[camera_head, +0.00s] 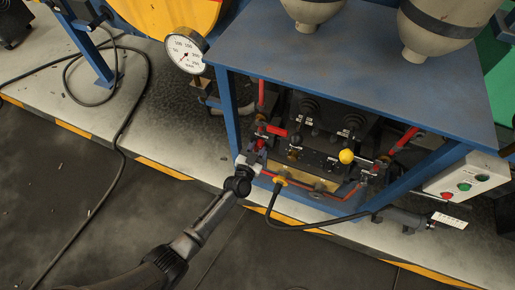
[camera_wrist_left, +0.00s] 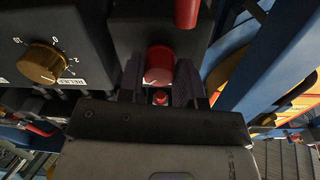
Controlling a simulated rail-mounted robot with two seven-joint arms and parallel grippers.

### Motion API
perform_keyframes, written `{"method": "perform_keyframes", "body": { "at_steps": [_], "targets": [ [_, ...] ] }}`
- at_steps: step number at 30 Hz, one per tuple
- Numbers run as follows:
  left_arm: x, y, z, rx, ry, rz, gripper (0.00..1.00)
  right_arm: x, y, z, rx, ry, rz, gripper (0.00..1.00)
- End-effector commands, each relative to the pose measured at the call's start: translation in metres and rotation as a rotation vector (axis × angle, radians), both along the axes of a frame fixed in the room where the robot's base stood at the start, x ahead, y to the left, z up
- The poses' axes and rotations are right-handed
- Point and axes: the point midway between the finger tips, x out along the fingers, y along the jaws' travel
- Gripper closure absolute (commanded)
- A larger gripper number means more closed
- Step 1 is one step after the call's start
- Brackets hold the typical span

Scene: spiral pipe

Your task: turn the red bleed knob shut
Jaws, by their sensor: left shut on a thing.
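The red bleed knob (camera_wrist_left: 159,64) is a round red knob with a white mark on its face, on a dark block in the left wrist view. My left gripper (camera_wrist_left: 158,82) has one dark finger on each side of it and is shut on it. In the head view my left arm comes up from the bottom, and the left gripper (camera_head: 256,156) is at the left front of the valve unit under the blue table. The knob is mostly hidden there by the gripper and the red parts around it. My right gripper is not in view.
A brass relief knob (camera_wrist_left: 41,63) is left of the red knob. A red pipe (camera_wrist_left: 187,12) is close above right. The blue table (camera_head: 340,60) overhangs the unit, with a blue leg (camera_head: 226,98) beside my gripper. A gauge (camera_head: 186,52) and yellow ball (camera_head: 346,156) are nearby.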

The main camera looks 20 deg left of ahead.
Motion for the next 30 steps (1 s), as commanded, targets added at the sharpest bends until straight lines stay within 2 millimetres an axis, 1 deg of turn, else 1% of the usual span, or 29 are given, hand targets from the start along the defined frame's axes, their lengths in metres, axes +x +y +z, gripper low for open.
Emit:
{"method": "perform_keyframes", "body": {
  "at_steps": [1, 5, 14, 20, 30],
  "targets": [
    [-0.0001, -0.0001, -0.0001, 0.0, 0.0, 0.0, 0.79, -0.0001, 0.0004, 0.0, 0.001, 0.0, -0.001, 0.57],
    [-0.0002, -0.0001, -0.0001, 0.0, 0.0, 0.0, 0.91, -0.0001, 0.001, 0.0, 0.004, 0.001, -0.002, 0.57],
    [-0.0002, -0.0002, -0.0003, -0.048, 0.001, 0.0, 0.91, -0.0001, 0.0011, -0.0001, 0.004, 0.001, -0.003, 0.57],
    [-0.0001, -0.0006, -0.0003, -0.175, 0.002, -0.001, 0.91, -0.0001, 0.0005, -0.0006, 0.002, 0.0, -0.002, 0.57],
    [-0.0001, -0.0013, -0.0008, -0.494, 0.006, 0.0, 0.91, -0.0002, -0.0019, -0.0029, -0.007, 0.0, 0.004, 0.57]
  ]
}}
